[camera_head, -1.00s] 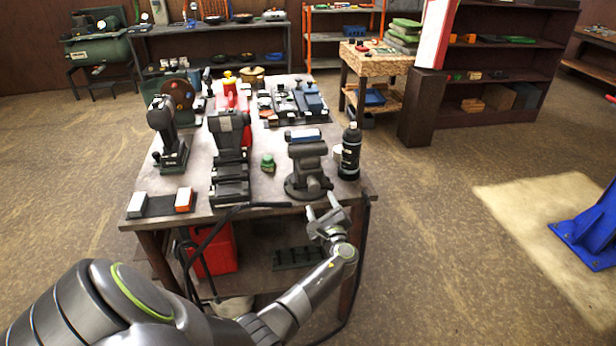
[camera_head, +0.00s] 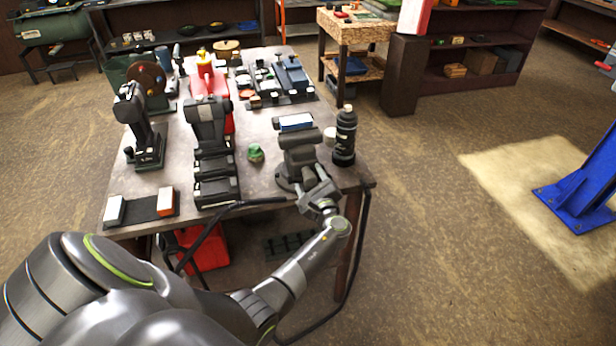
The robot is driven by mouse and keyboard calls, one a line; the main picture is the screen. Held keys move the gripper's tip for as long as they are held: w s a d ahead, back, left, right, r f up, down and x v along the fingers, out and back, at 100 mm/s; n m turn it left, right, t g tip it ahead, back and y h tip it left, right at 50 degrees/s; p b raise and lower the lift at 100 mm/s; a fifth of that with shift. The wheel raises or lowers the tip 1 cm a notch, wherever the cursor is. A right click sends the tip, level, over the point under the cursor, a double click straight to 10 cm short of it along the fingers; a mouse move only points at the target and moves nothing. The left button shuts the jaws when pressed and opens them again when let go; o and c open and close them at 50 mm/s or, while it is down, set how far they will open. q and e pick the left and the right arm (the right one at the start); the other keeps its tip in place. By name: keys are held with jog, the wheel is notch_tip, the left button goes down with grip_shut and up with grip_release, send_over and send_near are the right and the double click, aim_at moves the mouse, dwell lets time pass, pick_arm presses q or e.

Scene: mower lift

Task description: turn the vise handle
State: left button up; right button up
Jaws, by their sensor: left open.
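The grey vise (camera_head: 299,148) stands on the front right part of the worktable (camera_head: 262,186), with a blue-and-white block (camera_head: 294,122) at its top. My left gripper (camera_head: 313,180) is open, at the near side of the vise, over the table's front edge. Its fingers overlap the lower front of the vise in the picture. I cannot tell whether they touch it. The vise handle cannot be made out; the gripper covers that part. My right gripper is not in view.
A black bottle (camera_head: 345,138) stands close to the right of the vise. A small green object (camera_head: 255,153) lies to its left, then a black machine (camera_head: 211,150). A black cable (camera_head: 362,240) hangs at the table's right corner.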

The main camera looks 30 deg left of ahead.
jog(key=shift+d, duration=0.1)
pick_arm(q)
jog(key=shift+d, duration=0.1)
jog(key=shift+c, duration=0.9)
jog(key=c, duration=0.8)
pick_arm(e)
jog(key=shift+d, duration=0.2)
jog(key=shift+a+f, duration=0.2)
